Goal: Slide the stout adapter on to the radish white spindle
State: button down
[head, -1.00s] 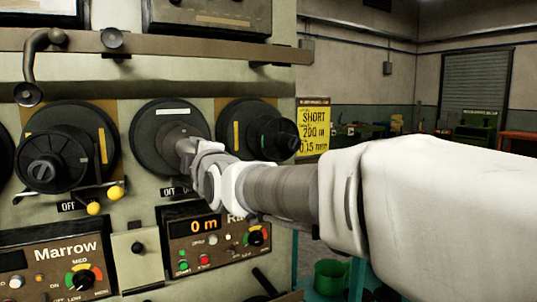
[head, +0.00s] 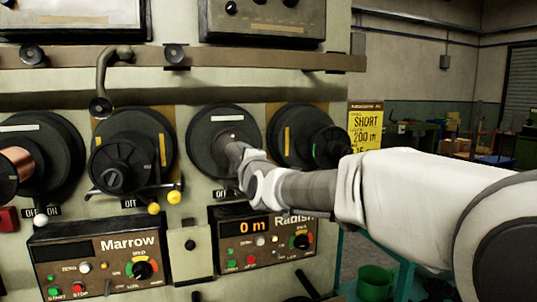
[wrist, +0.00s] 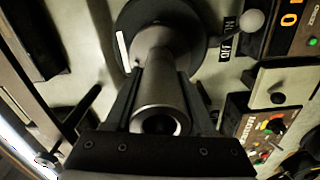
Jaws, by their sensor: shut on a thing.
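The stout adapter (wrist: 160,90) is a dark grey tube in the wrist view, its hollow near end facing the camera with a pale ring inside. My gripper (head: 236,156) is shut on it, with a finger on each side. The tube's far end lies over the centre of the dark disc (wrist: 185,28) with a white mark, the radish white spindle's disc. That disc (head: 205,140) is above the Radish panel in the head view. The spindle itself is hidden, and I cannot tell how much of it is inside the tube.
A yellow-marked disc (head: 287,140) with a black spool sits close on the right. Marrow's yellow-marked spool (head: 122,165) and a copper spool (head: 15,165) are on the left. A rail (head: 220,59) with a crank handle (head: 102,80) runs above. Knobbed levers (head: 174,197) stick out below.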

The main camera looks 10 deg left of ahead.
jog(key=shift+x, duration=0.75)
jog(key=shift+r+p, duration=0.1)
jog(key=shift+p, duration=0.2)
jog(key=shift+c, duration=0.8)
grip_release()
jog(key=shift+r, duration=0.1)
jog(key=v, duration=1.7)
jog(key=s+d+f+m+g+h, duration=0.25)
jog(key=d+f+m, duration=0.25)
jog(key=d, duration=0.3)
jog(key=s+d+f+m+g+h, duration=0.1)
jog(key=s+d+f+m+h, duration=0.1)
jog(key=d+f+m+h, duration=0.45)
jog(key=s+d+f+m+g, duration=0.3)
jog(key=s+d+f+m, duration=0.15)
jog(key=s+d, duration=0.3)
jog(key=s+d+f+m+g, duration=0.35)
jog(key=s+d+m, duration=0.25)
jog(key=s, duration=0.2)
notch_tip(320, 180, up, 14)
jog(key=p, duration=1.4)
jog(key=shift+s, duration=0.2)
